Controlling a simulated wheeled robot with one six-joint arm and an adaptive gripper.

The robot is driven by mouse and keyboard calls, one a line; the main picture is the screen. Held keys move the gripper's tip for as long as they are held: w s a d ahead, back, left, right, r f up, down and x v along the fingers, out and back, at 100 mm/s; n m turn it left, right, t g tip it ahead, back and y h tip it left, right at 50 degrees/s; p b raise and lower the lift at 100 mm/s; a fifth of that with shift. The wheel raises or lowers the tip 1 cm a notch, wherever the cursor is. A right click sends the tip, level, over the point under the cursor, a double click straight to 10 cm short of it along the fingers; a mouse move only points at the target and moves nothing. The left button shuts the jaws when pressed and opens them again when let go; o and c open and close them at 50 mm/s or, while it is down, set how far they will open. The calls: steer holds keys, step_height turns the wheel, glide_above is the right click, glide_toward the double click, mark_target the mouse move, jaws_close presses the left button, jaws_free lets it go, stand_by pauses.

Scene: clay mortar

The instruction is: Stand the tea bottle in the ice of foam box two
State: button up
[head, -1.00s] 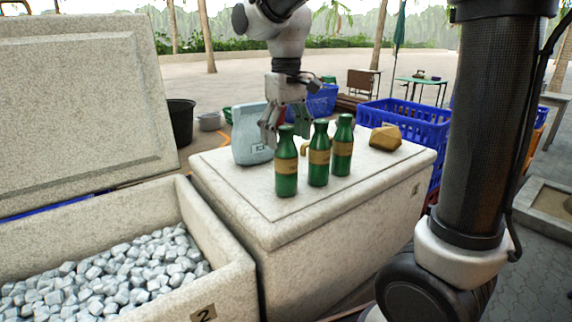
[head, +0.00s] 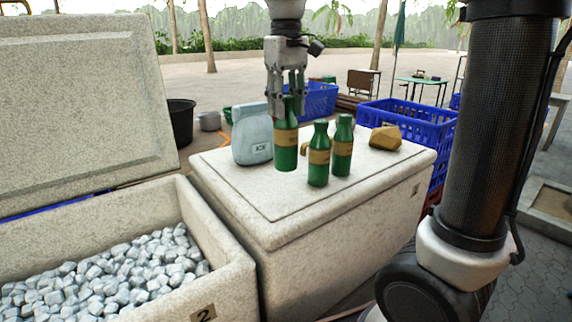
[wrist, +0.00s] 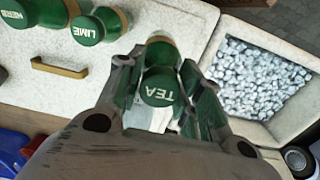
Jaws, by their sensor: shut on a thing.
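The tea bottle (head: 286,150) is green with a tan label band, and its cap reads TEA in the wrist view (wrist: 160,88). My gripper (head: 287,108) is shut on its neck and holds it upright, a little above the closed box lid. Foam box two (head: 232,287) stands open at the left, marked 2, with ice cubes (head: 110,275) in it. The ice also shows at the right of the wrist view (wrist: 255,80).
Two similar green bottles, lime (wrist: 88,28) and another (wrist: 20,10), stand close beside on the closed box's lid (head: 240,195). A blue ice bag (head: 252,140) and a tan lump (head: 385,137) are also there. Box two's raised lid (head: 80,110) stands behind its opening.

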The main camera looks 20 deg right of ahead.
step_height(320, 180, up, 12)
stand_by(0.6)
stand_by(0.5)
